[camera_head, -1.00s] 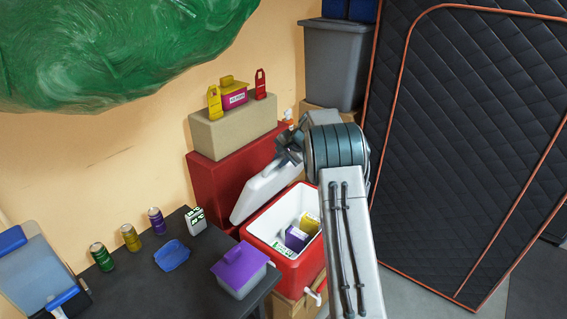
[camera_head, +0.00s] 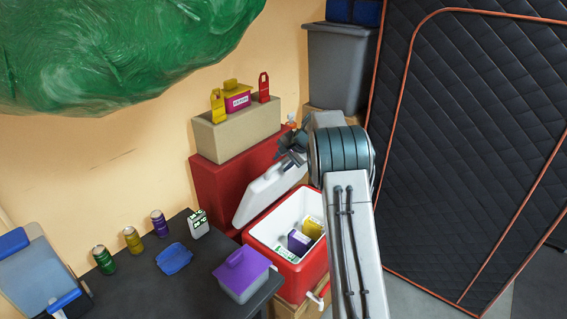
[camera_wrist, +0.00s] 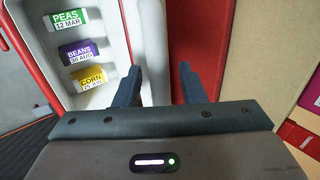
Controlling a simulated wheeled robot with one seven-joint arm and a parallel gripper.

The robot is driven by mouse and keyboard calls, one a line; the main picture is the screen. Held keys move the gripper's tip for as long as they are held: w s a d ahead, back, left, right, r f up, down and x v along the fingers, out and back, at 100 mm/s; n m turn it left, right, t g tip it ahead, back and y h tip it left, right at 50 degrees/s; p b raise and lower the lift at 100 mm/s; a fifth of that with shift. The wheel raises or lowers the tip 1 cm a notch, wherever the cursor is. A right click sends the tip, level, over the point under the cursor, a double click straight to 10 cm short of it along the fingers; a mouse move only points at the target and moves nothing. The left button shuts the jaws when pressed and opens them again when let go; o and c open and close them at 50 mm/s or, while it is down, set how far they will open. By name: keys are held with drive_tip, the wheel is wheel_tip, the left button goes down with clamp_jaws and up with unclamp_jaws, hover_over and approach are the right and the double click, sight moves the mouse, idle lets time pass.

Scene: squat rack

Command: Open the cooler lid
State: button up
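The red cooler (camera_head: 306,268) stands open, its white inside showing, and it also shows in the wrist view (camera_wrist: 28,40). Its white lid (camera_head: 262,197) is raised, tilted steeply up at the back edge near a red box. In the wrist view the lid (camera_wrist: 148,40) shows as a pale strip beside the cooler's opening. My gripper (camera_head: 290,150) is at the lid's upper far end. Its two fingers (camera_wrist: 158,85) are apart, with the lid strip behind and between them; whether they touch it I cannot tell. My arm hides the cooler's right side.
A red box (camera_head: 215,185) with a tan block (camera_head: 235,135) stands close behind the lid. Labelled cartons (camera_head: 300,241) lie inside the cooler. A dark table (camera_head: 150,285) with cans and a purple-lidded tub (camera_head: 243,275) is at left. A quilted dark panel (camera_head: 470,130) stands at right.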

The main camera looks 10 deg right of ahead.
drive_tip(key=b+v, duration=0.2)
drive_tip(key=v, duration=1.1)
drive_tip(key=shift+b, duration=0.3)
drive_tip(key=s+a+r+n+g+h, duration=0.1)
drive_tip(key=s+a+n, duration=0.15)
drive_tip(key=s, duration=0.45)
drive_tip(key=s+a+r+n, duration=0.1)
drive_tip(key=s+a+r, duration=0.15)
drive_tip(key=s, duration=0.35)
drive_tip(key=s+a+n+g+h, duration=0.1)
drive_tip(key=s+a, duration=0.2)
drive_tip(key=s, duration=0.4)
drive_tip(key=s+a+f+n+h, duration=0.1)
drive_tip(key=s+f+n, duration=0.2)
drive_tip(key=s, duration=0.8)
drive_tip(key=s+f+n+h, duration=0.1)
drive_tip(key=s+f+n, duration=0.2)
drive_tip(key=s, duration=0.8)
drive_tip(key=shift+s+a+f, duration=0.4)
drive_tip(key=shift+f, duration=0.15)
drive_tip(key=shift+d, duration=0.1)
